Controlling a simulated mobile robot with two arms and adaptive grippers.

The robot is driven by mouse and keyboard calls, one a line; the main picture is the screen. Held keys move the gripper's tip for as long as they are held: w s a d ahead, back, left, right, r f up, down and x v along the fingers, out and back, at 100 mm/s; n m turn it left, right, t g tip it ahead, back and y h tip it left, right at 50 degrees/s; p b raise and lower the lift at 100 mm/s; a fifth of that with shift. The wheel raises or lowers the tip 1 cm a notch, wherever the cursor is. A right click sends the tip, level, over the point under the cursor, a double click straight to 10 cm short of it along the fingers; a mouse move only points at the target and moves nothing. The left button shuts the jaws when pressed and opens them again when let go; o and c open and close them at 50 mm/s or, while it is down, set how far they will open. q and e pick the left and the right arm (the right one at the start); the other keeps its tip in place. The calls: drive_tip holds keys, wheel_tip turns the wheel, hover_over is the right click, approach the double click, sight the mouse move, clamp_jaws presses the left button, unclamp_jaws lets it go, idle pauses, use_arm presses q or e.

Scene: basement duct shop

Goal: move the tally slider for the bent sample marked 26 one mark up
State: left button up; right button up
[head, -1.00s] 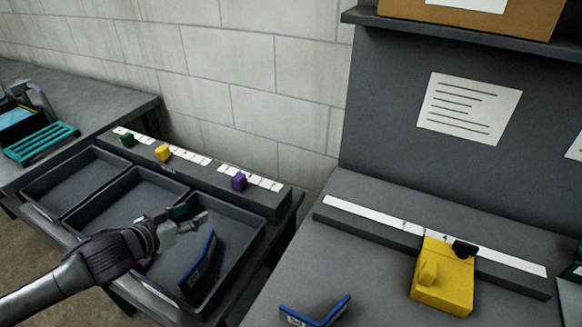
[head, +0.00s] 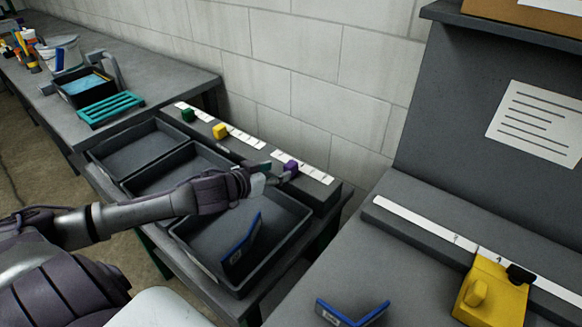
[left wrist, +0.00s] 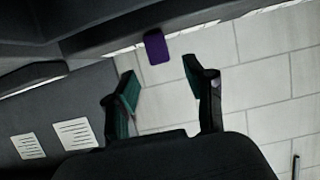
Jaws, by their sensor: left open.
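Three tally sliders sit on a dark rail with white mark strips: green (head: 188,115), yellow (head: 219,131) and purple (head: 291,167). My left gripper (head: 276,173) is open and empty beside the purple slider. In the left wrist view the purple slider (left wrist: 157,48) shows beyond the two open fingertips (left wrist: 159,80), between them in the picture; contact cannot be told. A blue bent sample (head: 242,240) stands in the nearest bin below the purple slider. Another blue bent sample (head: 352,313) lies on the right bench. Their labels are too small to read. My right gripper is out of view.
Three dark bins (head: 183,268) line the front of the rail. A yellow block gauge (head: 492,293) sits on a white scale (head: 425,226) at right. A teal rack (head: 110,108) and a black tray (head: 88,90) stand on the far bench. A block wall rises behind the rail.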

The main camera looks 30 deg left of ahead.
sight(287, 169)
use_arm(q)
drive_tip(key=x, duration=0.7)
drive_tip(key=shift+w+d+f+p, duration=0.1)
drive_tip(key=shift+w+p, duration=0.15)
drive_tip(key=shift+p, duration=0.1)
drive_tip(key=shift+c, duration=0.2)
clamp_jaws()
drive_tip(key=shift+d, duration=0.1)
